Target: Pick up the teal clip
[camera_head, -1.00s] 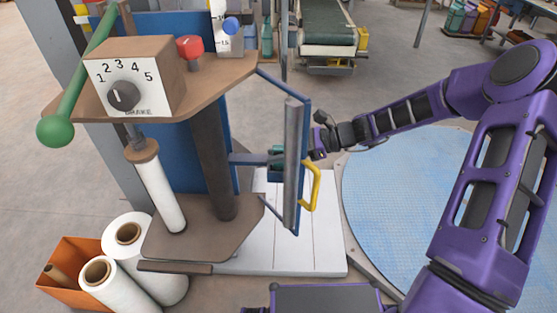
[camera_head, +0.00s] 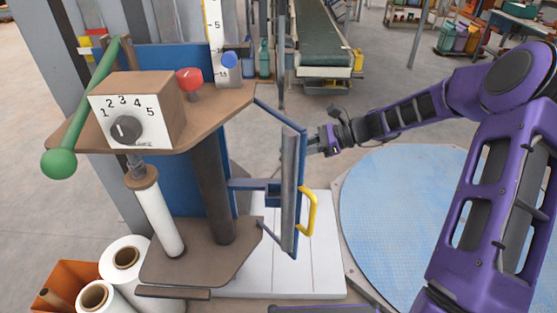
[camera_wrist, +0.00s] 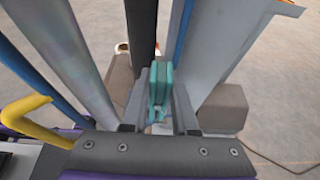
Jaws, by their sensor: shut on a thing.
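The teal clip (camera_wrist: 160,82) is upright between the two grey fingers of my gripper (camera_wrist: 160,112) in the wrist view. The fingers are shut on its lower part, and its upper part sticks out past them. In the head view my gripper (camera_head: 316,141) is beside the upright grey bar of the blue frame, which hides the fingertips. The clip cannot be made out in the head view.
The blue frame's grey bar (camera_head: 289,190) with its yellow handle (camera_head: 309,211) stands close to my gripper. The filler's dark post (camera_head: 213,185) is left of it. A blue round plate (camera_head: 400,215) lies right; open floor lies behind.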

